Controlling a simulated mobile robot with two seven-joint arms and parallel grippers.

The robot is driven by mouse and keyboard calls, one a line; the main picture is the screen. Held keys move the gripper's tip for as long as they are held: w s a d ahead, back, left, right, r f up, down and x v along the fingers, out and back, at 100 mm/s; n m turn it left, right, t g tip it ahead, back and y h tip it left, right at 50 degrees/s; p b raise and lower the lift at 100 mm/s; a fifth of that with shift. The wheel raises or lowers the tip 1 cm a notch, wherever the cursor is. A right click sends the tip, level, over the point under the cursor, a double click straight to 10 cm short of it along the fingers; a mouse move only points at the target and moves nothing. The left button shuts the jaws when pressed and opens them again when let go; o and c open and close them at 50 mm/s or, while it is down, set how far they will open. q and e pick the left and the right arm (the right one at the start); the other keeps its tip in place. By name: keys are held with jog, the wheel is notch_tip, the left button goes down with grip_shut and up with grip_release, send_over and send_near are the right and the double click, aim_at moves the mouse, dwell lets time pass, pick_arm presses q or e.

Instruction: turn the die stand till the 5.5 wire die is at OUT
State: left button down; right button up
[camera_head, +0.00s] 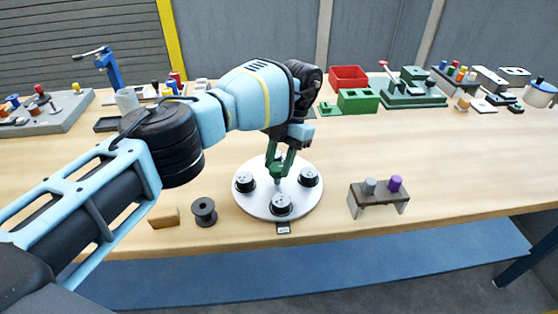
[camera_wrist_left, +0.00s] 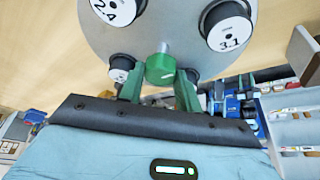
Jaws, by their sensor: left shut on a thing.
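The die stand (camera_head: 262,207) is a round, light disc on the table with black, white-topped wire dies around it. In the head view, dies show at the left (camera_head: 244,181), front (camera_head: 281,204) and right (camera_head: 308,177); their numbers are too small to read. In the left wrist view, one die reads 2.4 (camera_wrist_left: 118,10) and one 3.1 (camera_wrist_left: 228,32); another die (camera_wrist_left: 121,67) is partly hidden and unreadable. My left gripper (camera_head: 279,170) is shut on the green centre knob (camera_wrist_left: 160,69). My right gripper is out of view.
A black spool (camera_head: 204,211) and a wooden block (camera_head: 164,217) stand left of the stand. A small brown rack (camera_head: 378,202) with a grey and a purple piece stands at right. Green and red bins (camera_head: 357,101) are behind. The table's front edge is close to the stand.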

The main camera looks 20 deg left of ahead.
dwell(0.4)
pick_arm(q)
jog(key=c, duration=1)
grip_release()
jog(key=shift+o, duration=0.2)
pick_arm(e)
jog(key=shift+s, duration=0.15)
